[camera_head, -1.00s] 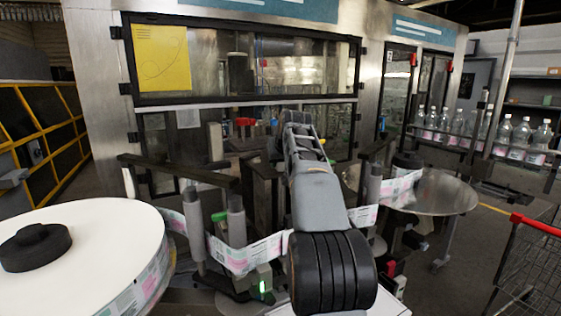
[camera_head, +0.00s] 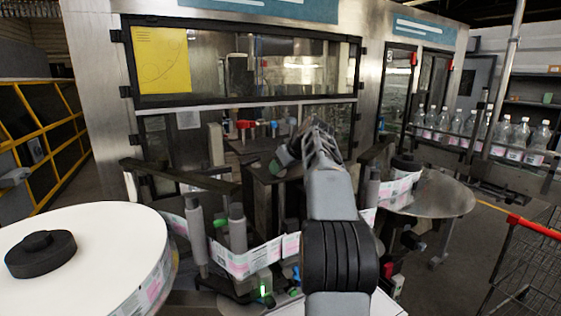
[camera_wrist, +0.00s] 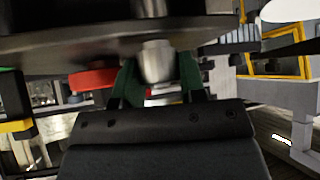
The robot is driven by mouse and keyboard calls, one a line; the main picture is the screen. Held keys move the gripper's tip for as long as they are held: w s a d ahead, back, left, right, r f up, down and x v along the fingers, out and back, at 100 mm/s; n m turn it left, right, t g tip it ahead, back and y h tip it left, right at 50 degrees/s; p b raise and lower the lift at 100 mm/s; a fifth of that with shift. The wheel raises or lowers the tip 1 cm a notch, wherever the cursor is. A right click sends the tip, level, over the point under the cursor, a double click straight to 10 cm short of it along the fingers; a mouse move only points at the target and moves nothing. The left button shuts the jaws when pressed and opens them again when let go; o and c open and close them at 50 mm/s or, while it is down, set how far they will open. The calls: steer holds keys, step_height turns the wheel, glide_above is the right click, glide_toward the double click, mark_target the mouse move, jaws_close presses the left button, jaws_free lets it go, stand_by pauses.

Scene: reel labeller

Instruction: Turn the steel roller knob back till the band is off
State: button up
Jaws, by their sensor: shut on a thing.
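The steel roller knob (camera_wrist: 156,62) is a short bright cylinder below a dark round plate in the wrist view. The green fingers of my gripper (camera_wrist: 157,82) stand on either side of it, shut on it. The printed label band (camera_head: 240,262) runs from the white reel (camera_head: 90,240) past upright steel rollers (camera_head: 237,228) and on behind my arm to the right.
A steel disc table (camera_head: 440,195) stands at right, with bottles (camera_head: 505,135) on a conveyor behind it. A red-handled cart (camera_head: 535,240) is at the right edge. A red part (camera_wrist: 93,78) sits close left of my fingers in the wrist view. Glazed machine doors stand behind.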

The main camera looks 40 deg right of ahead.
steer(key=n+g+y+p, duration=0.1)
steer(key=n+y+p, duration=0.1)
steer(key=n, duration=0.1)
steer(key=n+y+p, duration=0.2)
steer(key=shift+r+n+g, duration=0.2)
steer(key=shift+n+g, duration=0.2)
steer(key=n, duration=0.1)
steer(key=n+g+y+p, duration=0.1)
steer(key=shift+f+n+y, duration=0.2)
steer(key=shift+n+y, duration=0.1)
steer(key=shift+n, duration=0.1)
steer(key=shift+n+g+y, duration=0.4)
steer(key=shift+n+g, duration=0.3)
steer(key=shift+n, duration=0.1)
steer(key=o, duration=0.9)
steer(key=shift+m, duration=0.3)
